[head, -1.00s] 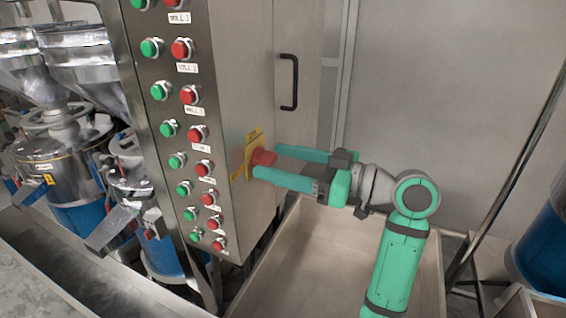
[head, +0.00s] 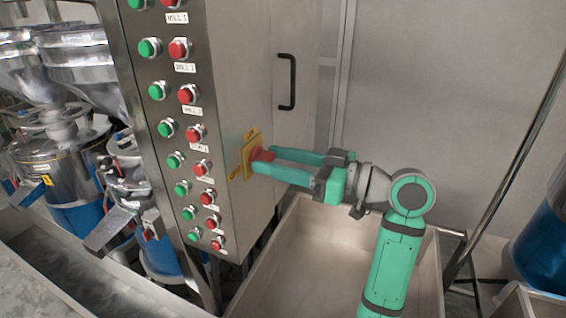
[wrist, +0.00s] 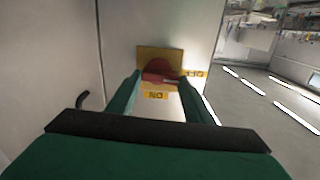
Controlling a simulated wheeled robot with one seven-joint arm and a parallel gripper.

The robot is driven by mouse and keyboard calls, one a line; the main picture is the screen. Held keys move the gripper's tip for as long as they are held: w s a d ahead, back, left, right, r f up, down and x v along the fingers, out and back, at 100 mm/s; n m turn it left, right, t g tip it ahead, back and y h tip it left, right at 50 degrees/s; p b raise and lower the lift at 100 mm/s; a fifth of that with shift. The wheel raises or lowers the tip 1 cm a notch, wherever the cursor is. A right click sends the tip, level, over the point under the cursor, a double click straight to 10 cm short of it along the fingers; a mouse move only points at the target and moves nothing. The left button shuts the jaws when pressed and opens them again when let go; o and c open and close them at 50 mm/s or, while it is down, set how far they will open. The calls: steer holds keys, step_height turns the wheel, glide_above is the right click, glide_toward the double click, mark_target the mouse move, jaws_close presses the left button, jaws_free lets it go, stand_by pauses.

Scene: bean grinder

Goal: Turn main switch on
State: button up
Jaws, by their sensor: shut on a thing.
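The main switch is a red rotary knob (head: 262,154) on a yellow plate (head: 249,148), mounted on the side of the metal cabinet. In the wrist view the red knob (wrist: 157,68) sits in front of the yellow plate (wrist: 146,53), with an OFF label (wrist: 195,73) to its right and an ON label (wrist: 155,95) below it. My gripper (head: 262,161) is at the switch, its two green fingers on either side of the knob and shut on it. The fingers (wrist: 159,80) partly cover the knob. I cannot tell the knob's exact angle.
The cabinet front carries rows of green (head: 165,128) and red (head: 195,134) buttons. A black door handle (head: 286,82) sticks out above the switch. A pale open bin (head: 330,262) stands beneath my arm. Metal grinders (head: 55,165) stand at left.

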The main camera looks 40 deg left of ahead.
steer(key=m, duration=0.5)
steer(key=shift+w+a, duration=0.25)
steer(key=shift+w, duration=0.05)
steer(key=m, duration=0.3)
steer(key=shift+a+m, duration=0.1)
steer(key=shift+m, duration=0.2)
steer(key=m, duration=0.4)
steer(key=shift+w+f, duration=0.1)
steer(key=shift+f+m, duration=0.1)
steer(key=shift+m, duration=2.3)
